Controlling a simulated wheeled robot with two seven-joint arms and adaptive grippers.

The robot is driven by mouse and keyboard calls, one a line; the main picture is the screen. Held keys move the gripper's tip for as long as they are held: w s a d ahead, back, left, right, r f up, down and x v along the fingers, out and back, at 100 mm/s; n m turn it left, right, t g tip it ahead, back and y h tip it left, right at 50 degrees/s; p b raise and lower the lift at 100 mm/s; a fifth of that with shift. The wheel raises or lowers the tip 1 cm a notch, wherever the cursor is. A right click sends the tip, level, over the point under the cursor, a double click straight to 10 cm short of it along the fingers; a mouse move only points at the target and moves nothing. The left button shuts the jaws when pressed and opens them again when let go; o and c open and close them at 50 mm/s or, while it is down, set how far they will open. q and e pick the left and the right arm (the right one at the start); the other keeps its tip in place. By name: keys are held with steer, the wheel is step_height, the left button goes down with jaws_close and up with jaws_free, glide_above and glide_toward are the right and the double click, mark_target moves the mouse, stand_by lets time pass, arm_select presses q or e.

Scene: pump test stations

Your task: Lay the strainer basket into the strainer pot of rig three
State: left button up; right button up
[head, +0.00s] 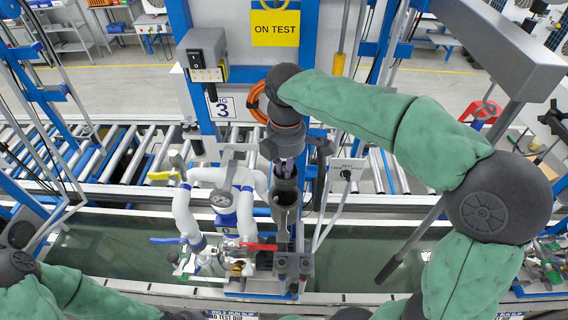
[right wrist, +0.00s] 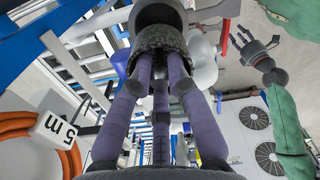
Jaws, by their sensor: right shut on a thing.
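My right gripper (head: 287,163) points down in front of rig three, its purple fingers shut on the strainer basket. In the right wrist view, the basket is a dark, rough-textured cylinder (right wrist: 158,38) between the fingertips of the right gripper (right wrist: 160,68). In the head view, a dark grey tubular body (head: 286,200) is directly below the fingers. I cannot tell there where basket ends and strainer pot begins, or whether they touch. My left gripper (right wrist: 242,38) shows small in the right wrist view, with its fingers apart and empty.
White pipework with a gauge (head: 221,200) stands close left of the gripper. A red lever (head: 259,247) and blue lever (head: 165,240) stick out below. An orange hose coil (head: 259,102) hangs behind the wrist. The rig-three sign (head: 221,107) is at left. A water trough (head: 110,245) lies beneath.

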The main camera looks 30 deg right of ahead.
steer(key=shift+w+f+b, duration=0.35)
steer(key=shift+w+f, duration=0.05)
steer(key=shift+f, duration=0.4)
steer(key=shift+s+f+b, duration=0.3)
steer(key=shift+f+b, duration=0.35)
steer(key=shift+f, duration=0.15)
steer(key=shift+w+f+b, duration=0.2)
steer(key=shift+f+b, duration=0.45)
steer(key=shift+f, duration=0.2)
arm_select(q)
steer(key=f, duration=0.3)
steer(key=shift+w+f, duration=0.25)
steer(key=shift+f, duration=0.1)
arm_select(e)
steer(key=shift+s, duration=0.2)
arm_select(q)
steer(key=shift+f+b, duration=2.9)
arm_select(e)
steer(key=shift+f, duration=4.25)
steer(key=o, duration=0.5)
steer(key=shift+o, duration=0.2)
